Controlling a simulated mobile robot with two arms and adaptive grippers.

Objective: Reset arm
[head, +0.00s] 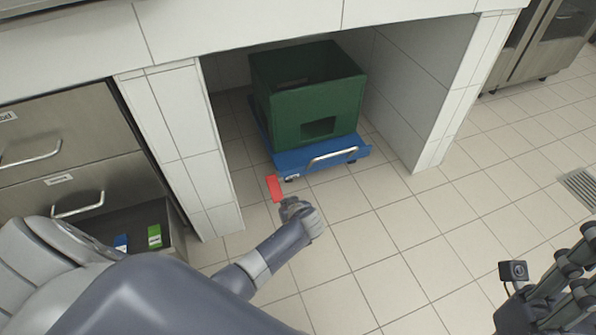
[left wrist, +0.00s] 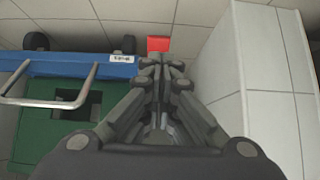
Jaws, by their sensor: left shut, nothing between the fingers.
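My left gripper (head: 289,206) is low in front of the alcove under the counter, mostly hidden behind my own wrist in the head view. In the left wrist view its fingers (left wrist: 163,66) are together with nothing between them. It is apart from the blue dolly (head: 285,162) and the green crate (head: 325,120) on it. A flat red piece (head: 274,188) lies on the floor by the dolly; it appears just past the fingertips in the left wrist view (left wrist: 158,44). My right gripper (head: 568,285) is partly in view at the lower right; its fingertips are unclear.
White tiled walls (head: 175,115) flank the alcove. At left, a metal drawer (head: 172,225) stands open with a green item (head: 154,236) and a blue item (head: 121,242) in it. The tiled floor (head: 400,240) is clear at centre right. A floor drain (head: 582,187) is at the right edge.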

